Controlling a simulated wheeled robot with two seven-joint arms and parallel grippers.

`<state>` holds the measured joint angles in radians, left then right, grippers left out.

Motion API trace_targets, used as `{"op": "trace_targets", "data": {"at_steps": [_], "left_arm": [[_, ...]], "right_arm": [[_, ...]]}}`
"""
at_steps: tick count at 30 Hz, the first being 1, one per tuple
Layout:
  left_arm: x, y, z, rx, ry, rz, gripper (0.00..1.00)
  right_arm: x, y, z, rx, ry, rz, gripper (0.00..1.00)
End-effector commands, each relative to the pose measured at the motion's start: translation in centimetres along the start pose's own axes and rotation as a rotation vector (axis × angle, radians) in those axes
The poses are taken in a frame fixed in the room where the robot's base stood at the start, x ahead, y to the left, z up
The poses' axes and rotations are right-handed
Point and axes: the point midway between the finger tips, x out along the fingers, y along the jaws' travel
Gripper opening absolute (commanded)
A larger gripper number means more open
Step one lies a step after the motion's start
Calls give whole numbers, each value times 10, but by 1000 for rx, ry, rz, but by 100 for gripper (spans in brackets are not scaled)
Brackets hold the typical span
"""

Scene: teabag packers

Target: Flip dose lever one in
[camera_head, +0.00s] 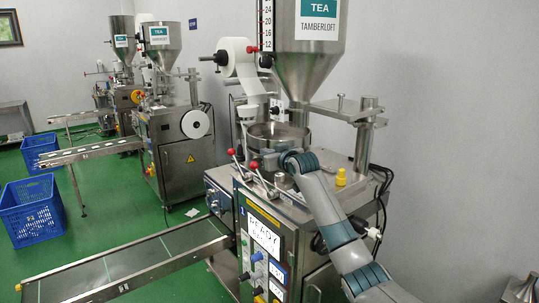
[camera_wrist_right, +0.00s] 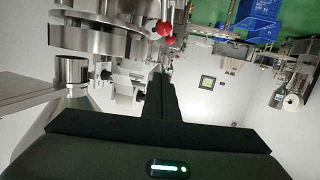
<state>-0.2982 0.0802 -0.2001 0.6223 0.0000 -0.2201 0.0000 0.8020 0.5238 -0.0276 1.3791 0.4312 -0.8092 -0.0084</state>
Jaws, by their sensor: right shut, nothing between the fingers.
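Two levers with red ball knobs stand at the front of the near tea machine (camera_head: 265,215), below its round metal bowl. One red knob (camera_head: 231,152) is to the left and the other red knob (camera_head: 252,165) is nearer my right gripper (camera_head: 262,163). Which one is dose lever one cannot be told. My right gripper is shut and empty, beside the bowl and close to the right-hand knob. In the right wrist view, its fingers (camera_wrist_right: 161,88) are together and the two red knobs (camera_wrist_right: 166,30) show beyond their tips. Whether they touch a lever is unclear. My left gripper is not in view.
A steel hopper (camera_head: 310,65) stands over the bowl, with a paper roll (camera_head: 235,50) at its left. A panel reading READY (camera_head: 265,235) is on the machine's front. A conveyor (camera_head: 130,270) extends left. Blue crates (camera_head: 32,210) and other machines stand farther back.

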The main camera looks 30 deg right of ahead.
Motion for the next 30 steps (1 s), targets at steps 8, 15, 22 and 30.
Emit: {"op": "trace_targets", "data": {"at_steps": [8,15,22,30], "left_arm": [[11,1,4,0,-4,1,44],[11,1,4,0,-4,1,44],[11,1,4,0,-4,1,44],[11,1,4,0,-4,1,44]], "right_arm": [[-24,0,-12,0,1,0,0],[-28,0,-14,1,-1,0,0],[-28,0,-14,1,0,0,0],[-28,-2,-11,-1,-5,-1,0]]}}
